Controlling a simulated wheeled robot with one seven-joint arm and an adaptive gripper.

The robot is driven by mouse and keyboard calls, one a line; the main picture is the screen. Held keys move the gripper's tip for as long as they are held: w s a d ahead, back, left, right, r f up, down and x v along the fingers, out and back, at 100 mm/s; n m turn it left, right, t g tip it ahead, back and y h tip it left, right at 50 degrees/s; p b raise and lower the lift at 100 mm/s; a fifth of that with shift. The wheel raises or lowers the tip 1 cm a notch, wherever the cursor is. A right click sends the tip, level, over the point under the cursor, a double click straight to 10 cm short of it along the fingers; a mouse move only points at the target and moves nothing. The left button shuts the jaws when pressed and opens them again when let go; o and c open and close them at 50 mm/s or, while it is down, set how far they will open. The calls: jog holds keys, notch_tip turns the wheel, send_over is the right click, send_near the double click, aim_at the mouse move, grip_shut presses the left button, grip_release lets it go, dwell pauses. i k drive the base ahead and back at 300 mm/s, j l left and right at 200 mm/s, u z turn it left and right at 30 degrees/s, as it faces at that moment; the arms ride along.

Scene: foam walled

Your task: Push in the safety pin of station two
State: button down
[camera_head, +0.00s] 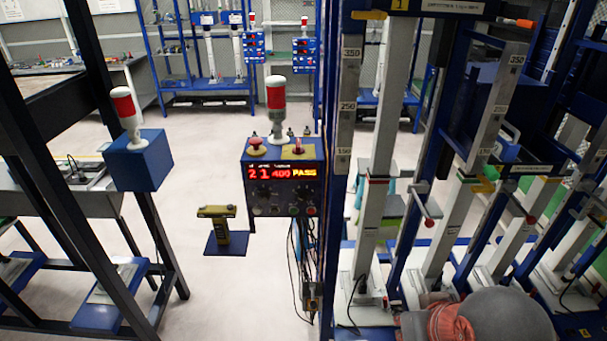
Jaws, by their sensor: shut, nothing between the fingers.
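Several grey upright columns stand in a blue frame on the right. A short rod with a red knob (429,222) sticks out beside the front columns. A second red knob (530,220) shows on a column further right. An orange-tipped pin (519,22) sits at the top right on the frame. A yellow plate marked 1 (400,4) is at the top of the nearest station; I cannot read a mark for station two, so I cannot tell which pin is its own. My gripper is not in view; a grey and orange part of my arm seems to show at the bottom right.
A blue control box (284,188) reads "PASS", with a red and white lamp (276,105) on top and hanging cables below. A dark bench frame (105,170) stands at left. The pale floor (205,150) between is mostly open.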

aim_at(531, 220)
jog(key=z, duration=1.35)
